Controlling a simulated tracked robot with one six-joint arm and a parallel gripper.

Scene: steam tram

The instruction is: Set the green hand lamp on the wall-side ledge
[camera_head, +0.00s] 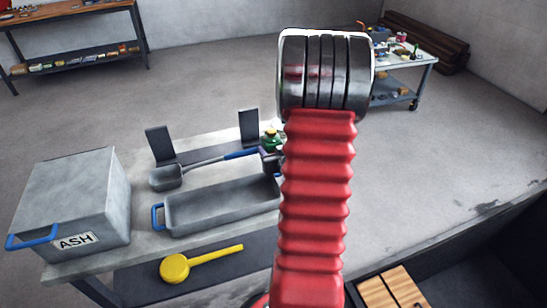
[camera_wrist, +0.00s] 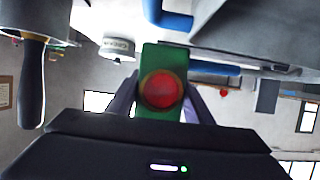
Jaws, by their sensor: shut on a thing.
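The green hand lamp (camera_wrist: 148,58) with a round red lens (camera_wrist: 161,91) is between the two fingers of my gripper (camera_wrist: 160,97) in the wrist view. My gripper is shut on it. In the head view the lamp's green body (camera_head: 271,141) shows just left of my red arm, above the far right part of the grey bench. My gripper (camera_head: 270,160) is mostly hidden behind the arm there. I cannot tell which surface is the wall-side ledge.
The grey bench (camera_head: 217,148) carries a grey ASH box (camera_head: 75,200), a long tray (camera_head: 220,207), a blue-handled shovel (camera_head: 200,168) and two dark upright plates. A yellow ladle (camera_head: 185,264) lies lower in front. A cart (camera_head: 405,60) stands behind right. Open floor lies beyond.

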